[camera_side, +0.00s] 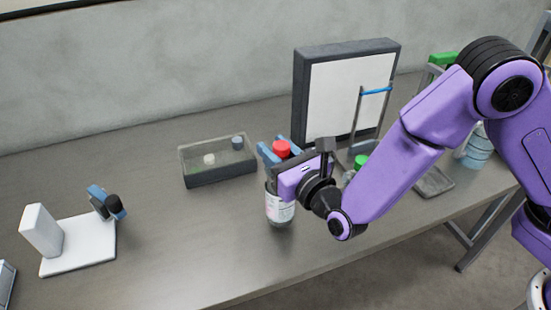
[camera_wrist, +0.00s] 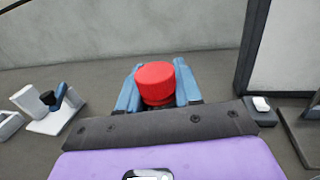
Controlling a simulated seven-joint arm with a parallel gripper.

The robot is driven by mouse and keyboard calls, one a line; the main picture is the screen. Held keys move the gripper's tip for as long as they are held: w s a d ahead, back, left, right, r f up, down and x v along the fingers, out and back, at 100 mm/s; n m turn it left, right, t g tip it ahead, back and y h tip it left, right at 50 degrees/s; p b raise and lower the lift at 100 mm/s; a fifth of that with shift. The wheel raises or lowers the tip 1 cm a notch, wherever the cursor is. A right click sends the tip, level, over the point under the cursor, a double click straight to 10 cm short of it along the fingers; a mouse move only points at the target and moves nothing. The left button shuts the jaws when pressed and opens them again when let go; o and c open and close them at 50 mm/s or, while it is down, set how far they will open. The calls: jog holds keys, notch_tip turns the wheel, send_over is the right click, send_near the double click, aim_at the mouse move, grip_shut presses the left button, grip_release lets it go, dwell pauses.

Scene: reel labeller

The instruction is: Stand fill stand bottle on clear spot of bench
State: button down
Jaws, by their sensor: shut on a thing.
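My gripper (camera_side: 279,153) is shut on a bottle with a red cap and a pale label (camera_side: 280,208). In the side view the bottle is upright, with its lower part showing below the gripper; I cannot tell whether its base touches the bench. In the wrist view the red cap (camera_wrist: 155,83) sits between the two blue fingers of my gripper (camera_wrist: 157,90), and the body below is hidden. The grey bench (camera_side: 170,235) is bare in front of and to the left of the bottle.
A grey tray (camera_side: 220,180) with small items stands left of the bottle. A white-panelled board (camera_side: 345,90) stands behind, with a stand and green-capped bottle (camera_side: 361,161) close by at right. A white labeller-like device (camera_side: 80,245) is at far left. A blue-labelled bottle (camera_side: 476,150) is at right.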

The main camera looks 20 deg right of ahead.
jog(key=shift+f, duration=1.1)
jog(key=c, duration=0.8)
grip_release()
jog(key=shift+f, duration=0.15)
jog(key=v, duration=1.2)
